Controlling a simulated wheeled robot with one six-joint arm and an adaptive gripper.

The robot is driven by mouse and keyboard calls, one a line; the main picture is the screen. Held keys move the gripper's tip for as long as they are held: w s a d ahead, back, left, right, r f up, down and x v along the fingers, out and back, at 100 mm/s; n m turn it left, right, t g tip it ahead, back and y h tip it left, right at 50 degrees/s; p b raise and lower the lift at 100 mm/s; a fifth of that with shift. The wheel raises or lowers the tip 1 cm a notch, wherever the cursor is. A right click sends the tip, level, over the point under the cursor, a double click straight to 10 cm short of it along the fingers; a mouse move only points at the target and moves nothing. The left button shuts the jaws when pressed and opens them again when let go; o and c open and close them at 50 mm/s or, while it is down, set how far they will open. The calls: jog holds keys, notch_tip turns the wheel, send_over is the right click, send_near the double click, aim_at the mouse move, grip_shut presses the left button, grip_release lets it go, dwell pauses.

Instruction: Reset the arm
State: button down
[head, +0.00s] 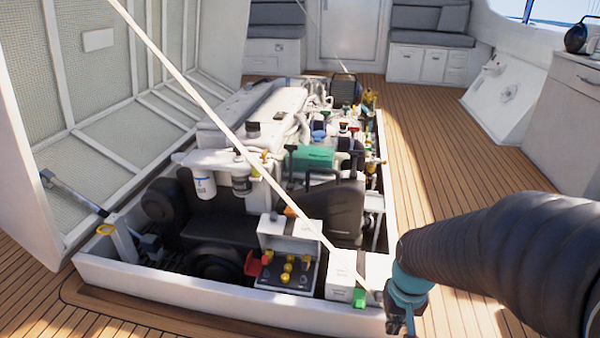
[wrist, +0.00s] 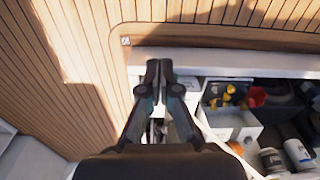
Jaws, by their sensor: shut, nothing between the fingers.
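My arm comes in from the right in the head view, and my gripper (head: 408,318) hangs at its end near the front right corner of the hatch, partly cut off by the lower edge. In the wrist view my gripper (wrist: 159,70) is shut, with its dark fingertips together and nothing between them. The fingertips show over the hatch's white rim (wrist: 215,64). A white box with a green part (head: 359,298) stands just left of the gripper in the head view.
The open engine hatch (head: 190,296) holds an engine with a green part (head: 310,157), a white filter (head: 204,184) and a box with yellow caps (head: 288,270). The raised lid (head: 97,40) stands at left. A taut line crosses the hatch. Wooden deck (head: 430,150) at right is clear.

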jog(key=s+a+r+t+p, duration=0.1)
jog(key=s+r+t, duration=0.1)
jog(key=r, duration=0.8)
jog(key=s+a+r+n+t+p, duration=0.1)
jog(key=s+a+r+t+p, duration=0.1)
jog(key=r, duration=0.8)
jog(key=shift+s+a+t, duration=0.15)
jog(key=shift+s+t, duration=0.35)
jog(key=shift+s, duration=0.7)
